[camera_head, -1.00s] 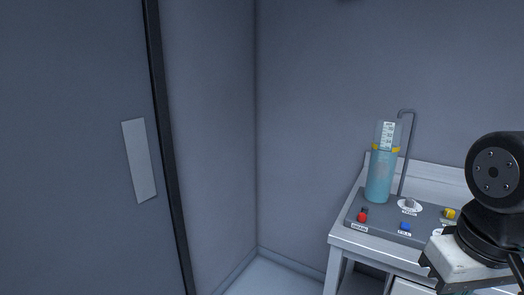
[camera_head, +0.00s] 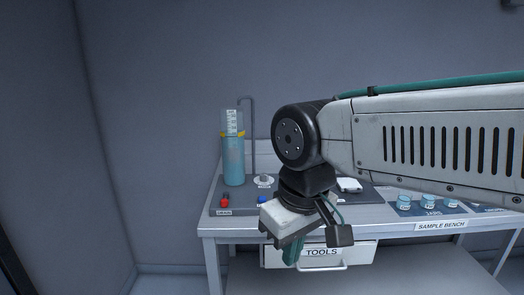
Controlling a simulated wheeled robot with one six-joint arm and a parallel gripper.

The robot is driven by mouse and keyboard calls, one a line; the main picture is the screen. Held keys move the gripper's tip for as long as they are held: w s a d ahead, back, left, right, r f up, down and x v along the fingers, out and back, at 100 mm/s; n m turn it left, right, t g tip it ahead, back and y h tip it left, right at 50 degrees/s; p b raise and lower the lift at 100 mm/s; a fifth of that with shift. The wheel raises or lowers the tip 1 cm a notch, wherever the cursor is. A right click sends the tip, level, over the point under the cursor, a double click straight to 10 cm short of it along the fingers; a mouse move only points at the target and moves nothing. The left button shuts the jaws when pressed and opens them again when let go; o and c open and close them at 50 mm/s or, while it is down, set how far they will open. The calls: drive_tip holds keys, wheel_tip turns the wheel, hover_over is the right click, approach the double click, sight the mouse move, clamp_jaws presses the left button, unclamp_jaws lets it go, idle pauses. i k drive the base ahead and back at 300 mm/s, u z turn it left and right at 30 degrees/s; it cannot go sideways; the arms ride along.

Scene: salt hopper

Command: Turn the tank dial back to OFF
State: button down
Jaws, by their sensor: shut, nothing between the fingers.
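The tank (camera_head: 233,160) is a tall clear cylinder of blue liquid with a yellow band and a white scale label near its top. It stands at the left back of the bench panel. A small grey dial (camera_head: 264,179) on a round white plate sits on the panel to the right of the tank. Its setting is too small to read. My gripper (camera_head: 293,258) is shut and empty. It points down in front of the bench, and in the picture it lies below and right of the dial, apart from it.
A red button (camera_head: 224,203) with a label and a blue button (camera_head: 262,200) sit on the panel front. A bent pipe (camera_head: 248,130) rises behind. My arm covers the panel's right part. Blue sample jars (camera_head: 427,203) stand right on the bench; a tools drawer (camera_head: 335,258) is below.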

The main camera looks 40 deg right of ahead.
sight(264, 177)
drive_tip(key=u, duration=0.2)
drive_tip(key=k, duration=0.4)
drive_tip(key=z, duration=1.15)
drive_tip(key=i, duration=1.1)
drive_tip(key=u, duration=0.55)
